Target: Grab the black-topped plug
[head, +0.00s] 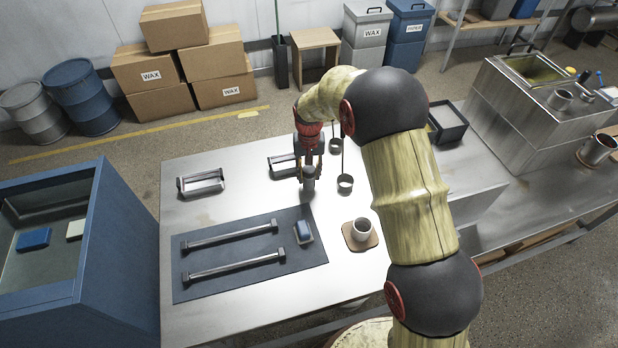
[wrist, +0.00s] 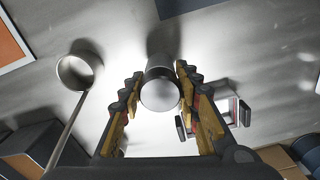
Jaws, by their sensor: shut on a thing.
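The plug (head: 309,184) is a small upright cylinder with a dark upper part and a grey lower part, at the back middle of the metal table (head: 215,218). In the wrist view the plug (wrist: 160,91) shows a round grey end with a black band around it. My gripper (head: 309,168) reaches down over the plug from above. In the wrist view its yellow-padded fingers stand on both sides of the plug, shut on it. I cannot tell whether its lower end touches the table.
Two ladles (head: 345,184) (head: 335,146) lie close to the right of my gripper. A metal-framed tool (head: 283,165) is close on its left, another (head: 201,182) farther left. A dark mat (head: 230,255) with two bars and a cup (head: 361,229) on a coaster are nearer the front.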

